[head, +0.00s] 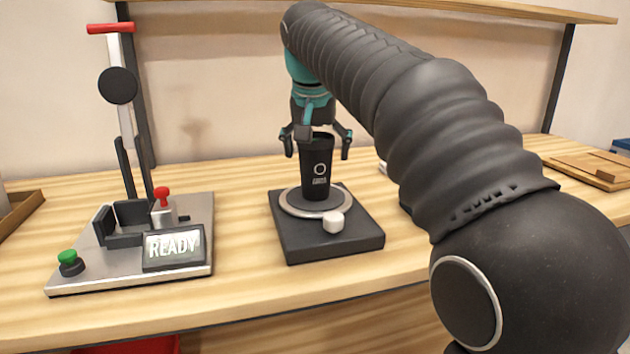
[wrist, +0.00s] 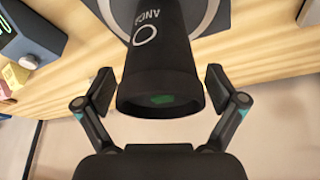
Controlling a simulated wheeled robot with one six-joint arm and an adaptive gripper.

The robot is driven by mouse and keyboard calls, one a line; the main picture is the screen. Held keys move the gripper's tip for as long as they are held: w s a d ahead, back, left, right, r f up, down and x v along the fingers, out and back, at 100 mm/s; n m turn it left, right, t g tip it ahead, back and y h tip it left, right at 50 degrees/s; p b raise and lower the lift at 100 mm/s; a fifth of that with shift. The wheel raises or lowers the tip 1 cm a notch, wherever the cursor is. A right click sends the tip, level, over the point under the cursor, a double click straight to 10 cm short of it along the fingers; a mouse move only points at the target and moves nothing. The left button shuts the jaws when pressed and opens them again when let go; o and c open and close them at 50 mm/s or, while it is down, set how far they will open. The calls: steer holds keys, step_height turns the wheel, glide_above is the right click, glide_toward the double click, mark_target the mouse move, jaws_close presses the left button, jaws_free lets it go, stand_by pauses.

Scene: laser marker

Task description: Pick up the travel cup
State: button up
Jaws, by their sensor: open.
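The travel cup (head: 316,170) is black with a white ring mark and lettering. It stands upright on the round silver plate (head: 290,207) of a dark square base (head: 340,245). My gripper (head: 318,143) is open above the cup, with its fingers on either side of the rim. In the wrist view the cup (wrist: 160,60) lies between the two finger pads (wrist: 160,90), with a gap on each side. The cup's mouth is open, and a green patch shows inside.
A laser marker station (head: 180,215) with a lever, red knob, green button and "READY" screen stands at the left. A white knob (head: 333,222) sits at the base's front. A wooden tray (head: 590,170) lies at the right. Bare table (head: 240,230) lies between station and base.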

steer(key=c, duration=0.7)
steer(key=shift+c, duration=0.2)
steer(key=shift+r, duration=0.1)
steer(key=shift+r, duration=0.2)
step_height(320, 180, up, 4)
steer(key=shift+r+p, duration=0.1)
steer(key=shift+p, duration=0.85)
steer(key=d+r+p, duration=0.1)
steer(key=d+r, duration=0.5)
steer(key=d, duration=0.5)
steer(key=shift+d, duration=0.35)
